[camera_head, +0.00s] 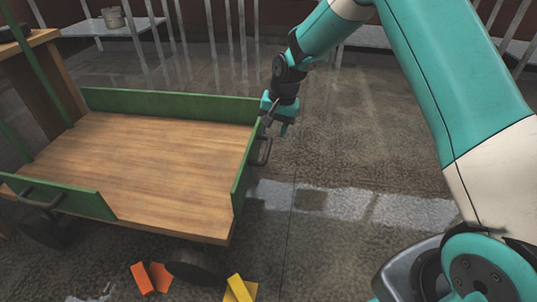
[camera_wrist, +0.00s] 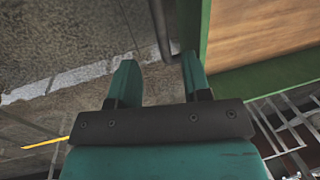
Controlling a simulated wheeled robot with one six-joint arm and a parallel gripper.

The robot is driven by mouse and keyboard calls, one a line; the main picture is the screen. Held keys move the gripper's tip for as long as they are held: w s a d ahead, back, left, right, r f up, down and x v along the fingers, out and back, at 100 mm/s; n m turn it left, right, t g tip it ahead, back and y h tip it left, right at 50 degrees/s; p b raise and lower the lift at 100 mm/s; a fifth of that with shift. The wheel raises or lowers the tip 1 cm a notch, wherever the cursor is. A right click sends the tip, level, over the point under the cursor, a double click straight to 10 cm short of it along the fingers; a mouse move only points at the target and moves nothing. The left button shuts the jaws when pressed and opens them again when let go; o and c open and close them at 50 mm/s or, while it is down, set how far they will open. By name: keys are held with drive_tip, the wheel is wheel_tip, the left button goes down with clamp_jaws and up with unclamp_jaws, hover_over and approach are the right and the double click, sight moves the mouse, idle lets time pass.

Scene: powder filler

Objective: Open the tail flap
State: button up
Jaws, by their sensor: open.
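The tail flap (camera_head: 246,172) is a green board standing upright at the right end of the wooden cart bed (camera_head: 150,165). A dark bar handle (camera_head: 265,151) is on its outer face. My gripper (camera_head: 276,127) is open, pointing down at the far end of the flap, close to the handle. In the wrist view, the handle (camera_wrist: 161,28) reaches into the space between the two fingertips of my gripper (camera_wrist: 158,68), nearer the right finger. The flap (camera_wrist: 190,22) is just beyond that finger. I cannot tell whether a finger touches the handle or flap.
The far green side board (camera_head: 170,105) runs along the cart. A near green board (camera_head: 75,195) has its own dark handle (camera_head: 40,194). Orange blocks (camera_head: 150,278) and yellow blocks (camera_head: 240,289) lie on the floor. The floor right of the flap (camera_head: 340,180) is clear.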

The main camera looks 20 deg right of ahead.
sight(268, 150)
drive_tip(key=b+x, duration=0.3)
drive_tip(key=x, duration=0.5)
drive_tip(key=shift+c, duration=0.3)
clamp_jaws()
